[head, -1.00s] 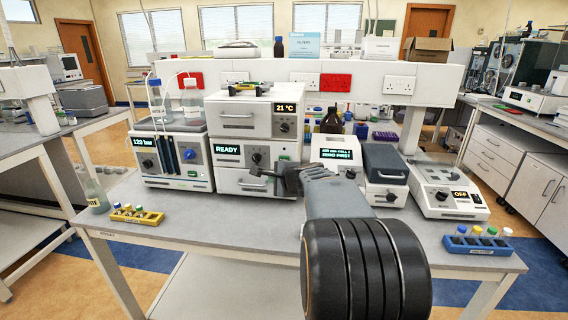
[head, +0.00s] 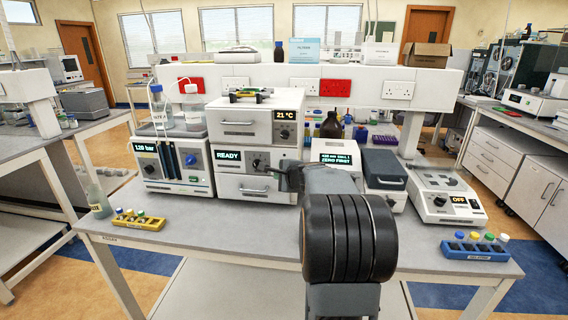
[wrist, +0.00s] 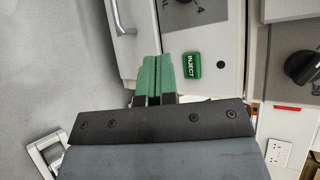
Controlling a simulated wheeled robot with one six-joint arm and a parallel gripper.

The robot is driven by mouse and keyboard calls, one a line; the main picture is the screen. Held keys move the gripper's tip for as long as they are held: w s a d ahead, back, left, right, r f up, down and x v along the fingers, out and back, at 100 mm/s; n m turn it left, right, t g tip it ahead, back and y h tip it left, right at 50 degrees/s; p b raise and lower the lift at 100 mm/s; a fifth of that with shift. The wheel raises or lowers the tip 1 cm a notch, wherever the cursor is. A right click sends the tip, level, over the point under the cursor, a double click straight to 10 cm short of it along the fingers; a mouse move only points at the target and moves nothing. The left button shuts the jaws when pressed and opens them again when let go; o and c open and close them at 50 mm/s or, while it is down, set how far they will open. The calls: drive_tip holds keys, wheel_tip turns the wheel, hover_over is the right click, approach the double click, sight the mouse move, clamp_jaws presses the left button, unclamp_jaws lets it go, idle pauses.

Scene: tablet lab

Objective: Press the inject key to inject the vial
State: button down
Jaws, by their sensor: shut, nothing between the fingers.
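The inject key (wrist: 192,65) is a small green button lettered INJECT on a white instrument front in the wrist view. My gripper (wrist: 158,75) has green finger pads held together, with nothing between them. Its tips are just left of the key in that picture; I cannot tell whether they touch the panel. In the head view my gripper (head: 286,176) is at the right side of the lower white instrument (head: 228,185), whose display reads READY. My arm covers part of that side, and the key is not clearly visible there.
A pressure unit (head: 172,180) reading 120 bar stands left. A detector (head: 335,158) reading ZERO FIRST stands right, partly behind my arm. A yellow vial rack (head: 150,224) and a blue vial rack (head: 478,253) sit near the bench front. The front middle is clear.

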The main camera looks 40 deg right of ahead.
sight(276, 167)
drive_tip(key=shift+w+d+p, duration=0.35)
drive_tip(key=shift+w+d, duration=0.9)
drive_tip(key=shift+w, duration=0.05)
drive_tip(key=shift+d, duration=0.1)
idle(1.3)
drive_tip(key=shift+w+d, duration=0.25)
drive_tip(key=shift+w, duration=0.05)
drive_tip(key=shift+w+d, duration=0.25)
idle(0.8)
drive_tip(key=shift+a, duration=0.1)
drive_tip(key=shift+s+a+b, duration=0.45)
drive_tip(key=shift+s+b, duration=0.1)
idle(0.4)
drive_tip(key=shift+s+a+b, duration=1.3)
drive_tip(key=shift+s+a, duration=0.45)
drive_tip(key=shift+s, duration=0.05)
